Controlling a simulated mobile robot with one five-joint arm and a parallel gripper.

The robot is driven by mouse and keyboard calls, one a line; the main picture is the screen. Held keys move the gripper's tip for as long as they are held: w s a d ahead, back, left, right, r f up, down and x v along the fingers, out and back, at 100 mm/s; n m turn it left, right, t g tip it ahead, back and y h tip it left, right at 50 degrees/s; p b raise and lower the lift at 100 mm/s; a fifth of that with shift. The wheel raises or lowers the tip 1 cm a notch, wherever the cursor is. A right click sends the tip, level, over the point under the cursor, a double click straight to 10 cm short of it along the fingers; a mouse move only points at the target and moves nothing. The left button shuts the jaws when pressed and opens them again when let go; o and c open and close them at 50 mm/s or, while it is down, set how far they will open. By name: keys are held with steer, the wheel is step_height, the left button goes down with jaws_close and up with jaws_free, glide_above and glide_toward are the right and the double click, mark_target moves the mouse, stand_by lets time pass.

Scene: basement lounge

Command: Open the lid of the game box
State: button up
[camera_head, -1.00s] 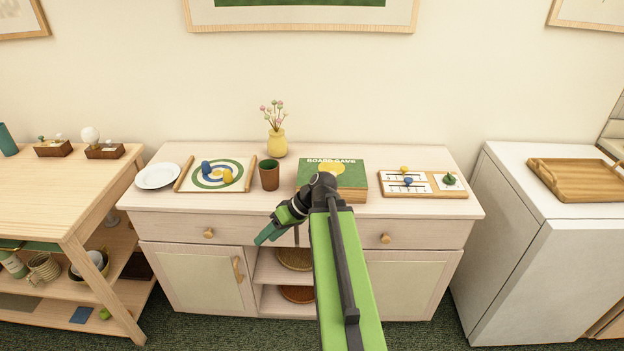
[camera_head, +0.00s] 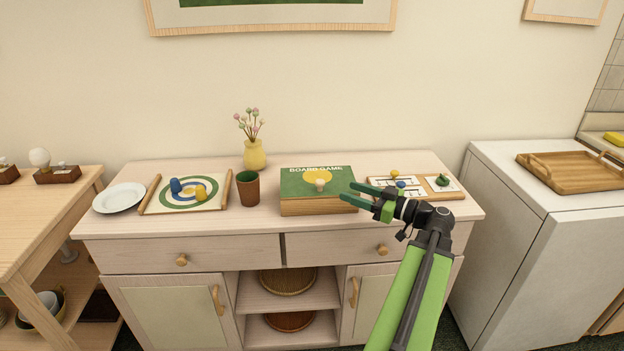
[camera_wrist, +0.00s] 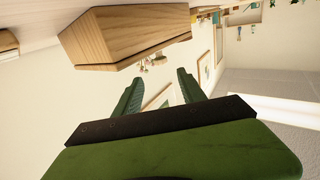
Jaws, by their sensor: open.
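The game box (camera_head: 297,206) stands on the sideboard. It has a wooden body and a green lid (camera_head: 300,181) marked "BOARD GAME", with a yellow disc and a pale round knob (camera_head: 320,185) on top. The lid lies shut on the box. My gripper (camera_head: 346,190) is open and empty, with its green fingers pointing left toward the box's right side, near the lid's right edge. In the wrist view the wooden box (camera_wrist: 115,40) shows above the spread fingers (camera_wrist: 158,88), apart from them. Whether a fingertip touches the lid is unclear in the head view.
A board with pieces (camera_head: 440,184) lies right of the box, partly behind my gripper. A brown cup (camera_head: 248,190), a yellow vase (camera_head: 255,155), a target mat (camera_head: 188,192) and a white plate (camera_head: 119,198) stand to the left. The sideboard's front strip (camera_head: 240,225) is clear.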

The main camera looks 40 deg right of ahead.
mark_target(316, 181)
steer(key=x, duration=1.4)
steer(key=shift+a, duration=0.2)
jaws_close()
steer(key=shift+f, duration=0.1)
stand_by(0.4)
